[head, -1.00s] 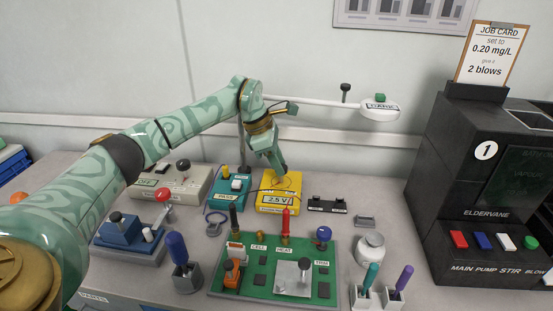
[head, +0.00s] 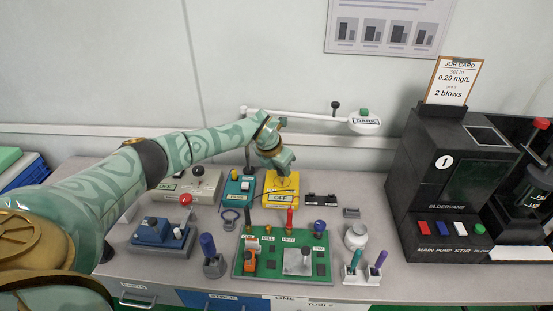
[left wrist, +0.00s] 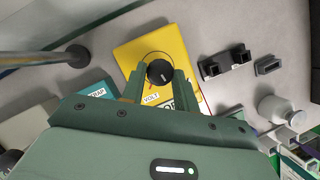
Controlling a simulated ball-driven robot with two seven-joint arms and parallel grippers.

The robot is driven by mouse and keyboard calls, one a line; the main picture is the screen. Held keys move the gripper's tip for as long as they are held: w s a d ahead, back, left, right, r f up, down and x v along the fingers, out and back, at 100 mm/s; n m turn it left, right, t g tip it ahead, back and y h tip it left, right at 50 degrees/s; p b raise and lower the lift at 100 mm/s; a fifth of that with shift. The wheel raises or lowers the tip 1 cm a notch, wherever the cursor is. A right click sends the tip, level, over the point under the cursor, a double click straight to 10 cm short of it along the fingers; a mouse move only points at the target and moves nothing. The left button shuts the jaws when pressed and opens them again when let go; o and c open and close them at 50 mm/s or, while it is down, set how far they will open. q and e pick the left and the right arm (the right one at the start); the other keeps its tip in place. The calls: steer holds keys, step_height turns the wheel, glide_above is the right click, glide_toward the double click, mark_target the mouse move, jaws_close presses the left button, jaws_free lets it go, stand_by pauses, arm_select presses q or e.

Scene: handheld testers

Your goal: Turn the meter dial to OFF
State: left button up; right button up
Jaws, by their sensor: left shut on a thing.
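The yellow meter (head: 271,184) stands on the bench, and its display (head: 280,197) reads OFF. In the left wrist view the meter (left wrist: 133,53) shows its black round dial (left wrist: 160,72) with a pale pointer mark, and a VOLT label below it. My left gripper (head: 284,171) reaches down over the meter from behind. In the left wrist view its two fingers (left wrist: 158,84) stand on either side of the dial, shut on it. In the head view the gripper hides the dial. My right gripper is not in view.
A teal tester (head: 237,188) stands close left of the meter, with a grey OFF box (head: 192,186) beyond it. Black sockets (head: 321,200) lie to the right. A green circuit board (head: 286,262) lies in front. A white lamp arm (head: 300,115) passes behind.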

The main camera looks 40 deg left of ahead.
arm_select(q)
steer(key=n+p, duration=0.1)
steer(key=n+y+p, duration=0.1)
steer(key=n+p, duration=0.1)
steer(key=shift+d+r+n+y, duration=0.15)
steer(key=shift+r+n+y, duration=0.05)
steer(key=shift+n+y, duration=0.1)
steer(key=shift+d+f+n+g+y+p, duration=0.15)
steer(key=shift+n+y+p, duration=0.25)
steer(key=shift+n, duration=0.45)
steer(key=shift+f+n+g+y+p, duration=0.1)
steer(key=shift+n+g+y+p, duration=0.1)
steer(key=shift+n+p, duration=0.5)
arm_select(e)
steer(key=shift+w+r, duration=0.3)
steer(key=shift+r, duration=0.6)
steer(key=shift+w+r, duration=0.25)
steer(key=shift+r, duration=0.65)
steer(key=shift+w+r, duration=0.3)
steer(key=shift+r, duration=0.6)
arm_select(q)
steer(key=shift+n, duration=0.35)
steer(key=o, duration=1)
steer(key=shift+r, duration=0.15)
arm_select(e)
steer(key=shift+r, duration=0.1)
